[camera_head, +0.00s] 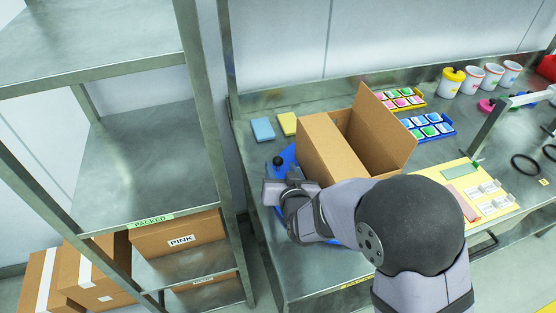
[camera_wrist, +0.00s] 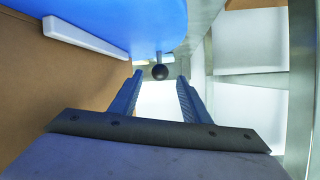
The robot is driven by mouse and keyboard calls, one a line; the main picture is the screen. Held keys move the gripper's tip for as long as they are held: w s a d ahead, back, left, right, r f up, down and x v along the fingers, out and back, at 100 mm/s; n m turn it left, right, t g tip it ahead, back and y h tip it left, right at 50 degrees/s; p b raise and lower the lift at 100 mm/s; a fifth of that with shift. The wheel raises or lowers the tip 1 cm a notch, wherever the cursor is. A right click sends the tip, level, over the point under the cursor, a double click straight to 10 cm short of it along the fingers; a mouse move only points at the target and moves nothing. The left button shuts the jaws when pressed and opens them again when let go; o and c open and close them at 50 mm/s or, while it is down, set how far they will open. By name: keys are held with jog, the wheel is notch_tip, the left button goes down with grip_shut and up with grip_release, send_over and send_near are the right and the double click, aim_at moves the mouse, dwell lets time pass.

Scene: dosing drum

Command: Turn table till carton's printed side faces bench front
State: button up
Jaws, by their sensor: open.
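The open brown carton (camera_head: 322,148) stands on the blue turntable (camera_head: 287,157) at the bench's left end, flaps up. I see no print on its visible faces. A black ball knob (camera_head: 278,161) sticks out at the turntable's left edge. My gripper (camera_head: 272,190) is low beside the turntable, nearer the front than the knob. In the wrist view the open gripper (camera_wrist: 158,82) points at the knob (camera_wrist: 160,72), which appears between and just beyond the fingertips, not held. The blue turntable (camera_wrist: 150,18) and brown carton wall (camera_wrist: 50,85) also show there. My arm hides the carton's front.
A shelf rack (camera_head: 150,150) stands close on the left, with boxes on its lower level. Blue and yellow pads (camera_head: 263,129) lie behind the turntable. Trays of coloured pieces (camera_head: 428,127), cups (camera_head: 492,75) and a yellow board (camera_head: 480,190) occupy the bench to the right.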

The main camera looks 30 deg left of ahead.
aim_at(279, 163)
jog(key=shift+p+x, duration=0.55)
jog(key=shift+x, duration=2.25)
jog(key=shift+c, duration=0.6)
grip_shut()
